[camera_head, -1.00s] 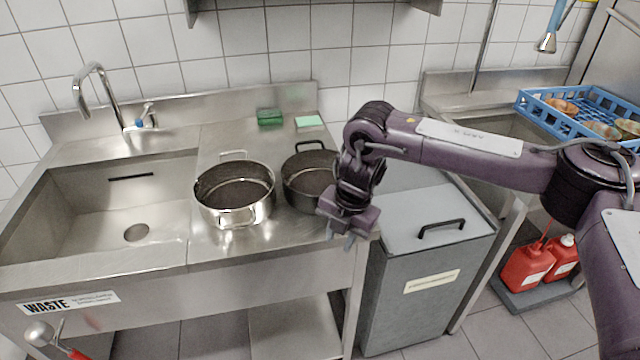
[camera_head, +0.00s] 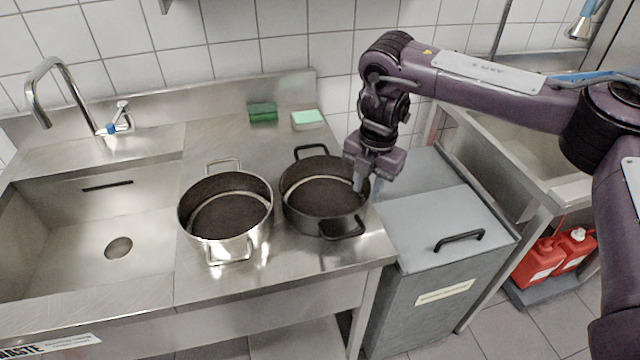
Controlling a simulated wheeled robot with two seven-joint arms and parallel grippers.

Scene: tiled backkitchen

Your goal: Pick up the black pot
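The black pot (camera_head: 318,197) stands upright and empty on the steel counter, right of a silver pot. It has two black loop handles, one at the back and one at the front. My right gripper (camera_head: 363,187) points down at the pot's right rim. One finger shows against the rim's inner side; the other finger is not clearly visible, so I cannot tell whether the gripper is open or shut on the rim. My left gripper is not in view.
The silver pot (camera_head: 226,214) stands close on the left, beside the sink (camera_head: 75,245). A green sponge (camera_head: 262,112) and a pale green block (camera_head: 307,120) lie behind. A grey bin (camera_head: 440,225) is right of the counter. Red canisters (camera_head: 540,262) stand lower right.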

